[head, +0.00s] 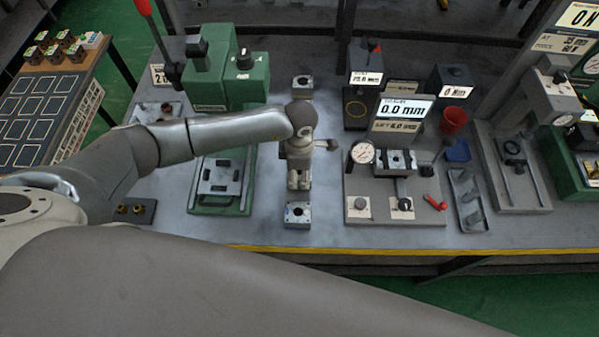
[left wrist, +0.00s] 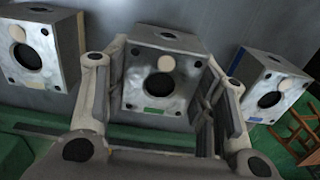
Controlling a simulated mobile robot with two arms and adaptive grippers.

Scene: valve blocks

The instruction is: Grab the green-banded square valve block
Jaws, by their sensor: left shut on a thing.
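The green-banded square valve block (left wrist: 160,82) is a grey metal block with a round dark bore and a small green band on its lower face. It sits between the two fingers of my left gripper (left wrist: 166,88) in the left wrist view, and they are shut on it. In the head view my left gripper (head: 299,180) points down over the bench and mostly hides this block. A similar block with a blue band (left wrist: 272,88) is on the right in the left wrist view. My right gripper is not in view.
In the head view one block (head: 297,215) stands by the bench's front edge and another (head: 302,87) at the back. A green press (head: 228,78) is left of my gripper. A gauge station (head: 394,190) and a red cup (head: 453,120) are to the right.

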